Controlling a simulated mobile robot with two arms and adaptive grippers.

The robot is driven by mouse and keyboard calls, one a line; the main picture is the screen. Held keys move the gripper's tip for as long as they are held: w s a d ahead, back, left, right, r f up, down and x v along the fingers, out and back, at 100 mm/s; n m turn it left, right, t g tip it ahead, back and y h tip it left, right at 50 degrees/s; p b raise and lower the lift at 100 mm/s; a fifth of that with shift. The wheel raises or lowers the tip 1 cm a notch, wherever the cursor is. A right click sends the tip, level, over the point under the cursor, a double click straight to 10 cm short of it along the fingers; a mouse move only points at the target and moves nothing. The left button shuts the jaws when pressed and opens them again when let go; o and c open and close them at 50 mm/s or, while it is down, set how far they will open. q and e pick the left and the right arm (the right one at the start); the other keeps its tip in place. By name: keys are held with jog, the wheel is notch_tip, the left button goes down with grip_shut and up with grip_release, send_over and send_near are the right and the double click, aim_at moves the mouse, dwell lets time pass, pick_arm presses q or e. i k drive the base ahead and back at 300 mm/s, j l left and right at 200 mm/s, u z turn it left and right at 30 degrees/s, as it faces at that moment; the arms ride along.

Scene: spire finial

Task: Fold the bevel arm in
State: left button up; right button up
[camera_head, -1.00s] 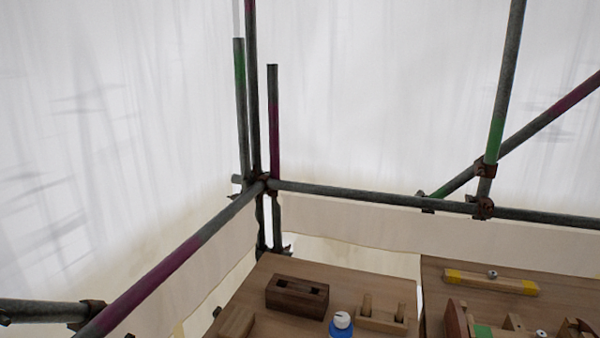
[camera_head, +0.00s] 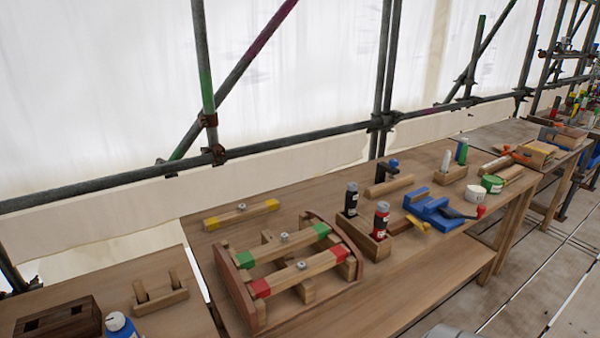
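I cannot make out with certainty a bevel or its arm in the head view. A blue tool or block (camera_head: 428,204) with a dark part (camera_head: 456,213) lies on the middle workbench, right of centre. A small orange item (camera_head: 517,153) lies farther along, by a wooden box, too small to identify.
The workbench (camera_head: 400,295) holds a wooden cradle (camera_head: 240,297) with green-ended and red-ended bars, a yellow-ended bar (camera_head: 242,215), and dark bottles in a wooden holder (camera_head: 372,245). Scaffold tubes (camera_head: 120,184) run behind. Plank floor (camera_head: 545,270) lies open at right.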

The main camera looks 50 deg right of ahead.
aim_at(424, 228)
jog(key=z, duration=2.4)
